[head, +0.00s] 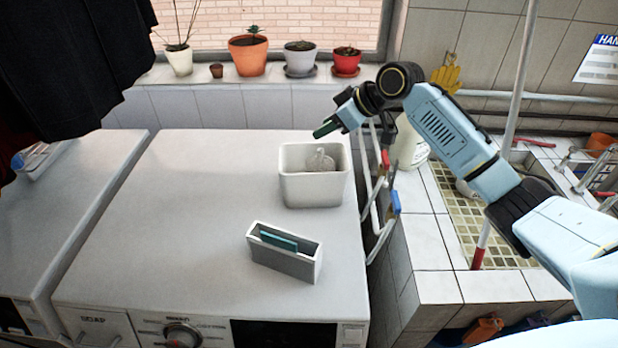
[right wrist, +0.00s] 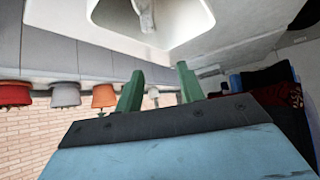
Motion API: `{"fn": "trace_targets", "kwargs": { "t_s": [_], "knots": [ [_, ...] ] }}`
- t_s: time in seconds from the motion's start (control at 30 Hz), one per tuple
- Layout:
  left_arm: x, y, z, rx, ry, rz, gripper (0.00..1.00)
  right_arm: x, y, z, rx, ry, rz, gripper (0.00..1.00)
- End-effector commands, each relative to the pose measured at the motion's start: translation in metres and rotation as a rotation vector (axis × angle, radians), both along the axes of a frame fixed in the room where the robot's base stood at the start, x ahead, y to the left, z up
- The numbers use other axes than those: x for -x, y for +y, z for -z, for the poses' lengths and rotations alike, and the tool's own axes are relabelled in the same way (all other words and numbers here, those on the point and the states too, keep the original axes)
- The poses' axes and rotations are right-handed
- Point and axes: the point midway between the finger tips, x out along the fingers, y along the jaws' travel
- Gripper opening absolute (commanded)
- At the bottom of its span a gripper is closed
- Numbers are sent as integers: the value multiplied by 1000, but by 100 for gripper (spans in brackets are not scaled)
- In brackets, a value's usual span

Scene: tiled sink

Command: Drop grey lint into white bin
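The white bin (head: 314,190) stands on top of the washing machine near its back right; its open mouth also shows at the top of the right wrist view (right wrist: 105,14). A pale grey lump that looks like the lint (head: 320,161) is inside the bin, and it shows in the right wrist view (right wrist: 145,14). My right gripper (head: 325,128) is above the bin's back rim. In the right wrist view its two green fingers (right wrist: 160,88) are apart with nothing between them. My left gripper is not in view.
A narrow grey box (head: 284,262) holding a teal slab (head: 278,240) stands near the machine's front right. Potted plants (head: 248,55) line the back ledge. A folded rack (head: 380,190) and tiled sink (head: 470,210) are to the right. The machine top's left is clear.

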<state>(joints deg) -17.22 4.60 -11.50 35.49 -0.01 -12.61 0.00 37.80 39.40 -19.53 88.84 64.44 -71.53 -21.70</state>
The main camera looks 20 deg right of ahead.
Motion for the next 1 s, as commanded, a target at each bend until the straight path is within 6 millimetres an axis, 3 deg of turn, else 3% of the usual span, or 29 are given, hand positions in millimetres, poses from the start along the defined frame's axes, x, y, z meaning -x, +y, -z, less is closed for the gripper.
{"fn": "trace_targets", "kwargs": {
  "t_s": [0.27, 0.7, 1.0],
  "knots": [
    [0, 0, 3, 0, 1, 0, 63, 7, -7, -9, 1, -1, 1, 38],
    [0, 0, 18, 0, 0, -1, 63, 59, -47, -74, 2, -2, 1, 38],
    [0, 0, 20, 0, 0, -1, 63, 74, -59, -94, 0, 0, 0, 38]
  ]
}}
